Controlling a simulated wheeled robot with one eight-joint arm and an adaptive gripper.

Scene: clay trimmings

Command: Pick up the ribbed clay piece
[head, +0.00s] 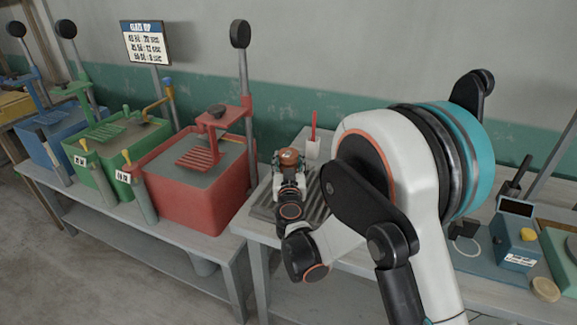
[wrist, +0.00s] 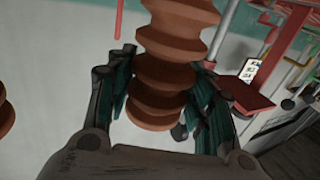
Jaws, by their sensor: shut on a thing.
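The ribbed clay piece (wrist: 178,30) is reddish-brown with stacked round ridges. In the wrist view it runs from the top edge down between the fingers of my gripper (wrist: 162,98). The dark fingers with green pads close on it from both sides. In the head view my gripper (head: 289,182) is over the grey ribbed tray, with a small brown part of the clay piece (head: 289,155) showing at its far end. My gripper hides the rest, and I cannot tell whether the piece touches the tray.
The grey ribbed tray (head: 316,206) lies on the table. A red tank (head: 190,206) stands left, with green (head: 98,172) and blue tanks beyond. A red-handled scraper (head: 312,143) is behind. Another brown ridged thing (wrist: 5,112) shows at the wrist view's left edge.

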